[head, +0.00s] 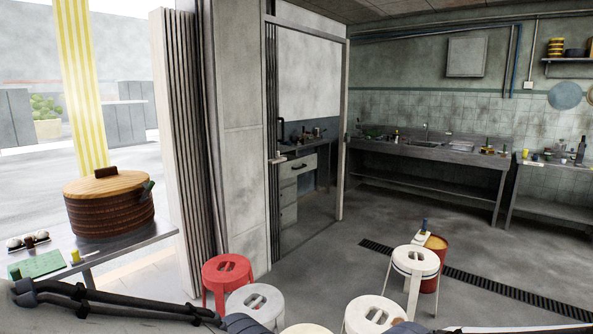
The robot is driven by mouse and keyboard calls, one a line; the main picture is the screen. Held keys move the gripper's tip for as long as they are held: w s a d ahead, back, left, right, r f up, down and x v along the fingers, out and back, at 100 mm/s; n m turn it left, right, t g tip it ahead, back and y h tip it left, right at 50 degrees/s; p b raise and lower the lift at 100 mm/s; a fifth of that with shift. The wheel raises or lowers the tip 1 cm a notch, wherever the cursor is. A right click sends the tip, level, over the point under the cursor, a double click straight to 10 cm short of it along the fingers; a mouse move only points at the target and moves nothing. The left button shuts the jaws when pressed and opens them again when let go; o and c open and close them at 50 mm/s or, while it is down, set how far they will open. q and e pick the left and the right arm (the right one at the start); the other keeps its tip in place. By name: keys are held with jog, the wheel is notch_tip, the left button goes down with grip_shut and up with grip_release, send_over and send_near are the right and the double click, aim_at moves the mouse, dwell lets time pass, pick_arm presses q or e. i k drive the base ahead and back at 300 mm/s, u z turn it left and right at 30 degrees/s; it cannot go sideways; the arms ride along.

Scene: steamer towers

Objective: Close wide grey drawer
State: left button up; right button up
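A grey cabinet with a stack of drawers stands beyond the open doorway, under a worktop, left of the middle in the head view. Its top drawer (304,161) is the widest and has a dark bar handle. Its front seems to stand out past the narrower drawers (289,204) below, but at this distance I cannot tell how far. The door frame hides part of the cabinet. My arms show along the bottom edge, far from the drawer. I make out no fingertips of either gripper.
A red stool (227,271), a white stool (415,265) and other stools stand close in front. A table at left holds a round wooden-lidded steamer (108,207). A sink counter (430,151) lines the back wall. The floor beyond the stools is open, crossed by a drain (500,291).

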aim_at(295, 165)
jog(key=z, duration=1.15)
jog(key=i, duration=9.15)
jog(key=u, duration=2.65)
